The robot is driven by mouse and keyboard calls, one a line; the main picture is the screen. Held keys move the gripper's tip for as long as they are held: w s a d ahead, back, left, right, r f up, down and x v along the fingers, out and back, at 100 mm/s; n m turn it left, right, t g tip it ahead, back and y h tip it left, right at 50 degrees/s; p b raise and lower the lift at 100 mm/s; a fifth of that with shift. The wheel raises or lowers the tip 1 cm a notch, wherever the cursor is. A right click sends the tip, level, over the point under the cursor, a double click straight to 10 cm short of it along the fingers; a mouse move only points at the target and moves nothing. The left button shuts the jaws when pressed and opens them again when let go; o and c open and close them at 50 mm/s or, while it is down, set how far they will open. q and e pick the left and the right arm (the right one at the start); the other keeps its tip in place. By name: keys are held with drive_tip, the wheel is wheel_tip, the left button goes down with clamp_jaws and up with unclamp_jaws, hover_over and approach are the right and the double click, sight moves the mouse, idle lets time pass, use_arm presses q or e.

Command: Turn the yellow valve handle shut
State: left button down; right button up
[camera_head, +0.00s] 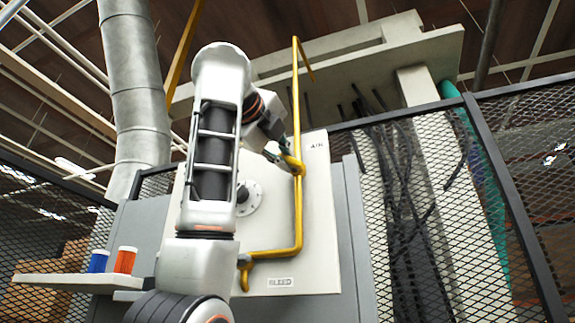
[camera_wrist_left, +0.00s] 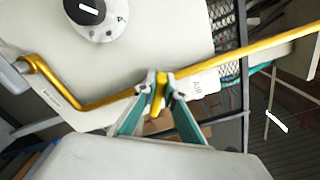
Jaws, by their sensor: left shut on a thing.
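The yellow valve handle (camera_head: 291,162) sits at the yellow pipe (camera_head: 298,215) on the pale panel, beside the upper label, which seems to read "AIR". My left gripper (camera_head: 283,160) reaches it from the left. In the left wrist view, my left gripper (camera_wrist_left: 160,88) has its two fingers closed on either side of the yellow handle (camera_wrist_left: 159,96), with the pipe (camera_wrist_left: 110,100) running past it. The fingers partly hide the handle, so I cannot tell its exact angle. My right gripper is in neither view.
A round flange with a black knob (camera_head: 242,194) sits on the panel, partly behind my arm. A "BLEED" label (camera_head: 280,282) is lower. A shelf (camera_head: 75,281) holds a blue (camera_head: 98,261) and an orange (camera_head: 125,260) container. Mesh fencing (camera_head: 440,200) stands at right.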

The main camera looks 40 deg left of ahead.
use_arm(q)
drive_tip(key=n, duration=0.2)
drive_tip(key=n+b, duration=0.1)
drive_tip(key=n, duration=0.1)
drive_tip(key=f+n, duration=0.1)
drive_tip(key=n, duration=0.1)
drive_tip(key=shift+a+n+b, duration=0.15)
drive_tip(key=shift+n+b, duration=0.2)
drive_tip(key=shift+n, duration=0.05)
idle(0.4)
drive_tip(key=c, duration=2.1)
unclamp_jaws()
drive_tip(key=v, duration=1.2)
drive_tip(key=shift+s, duration=0.1)
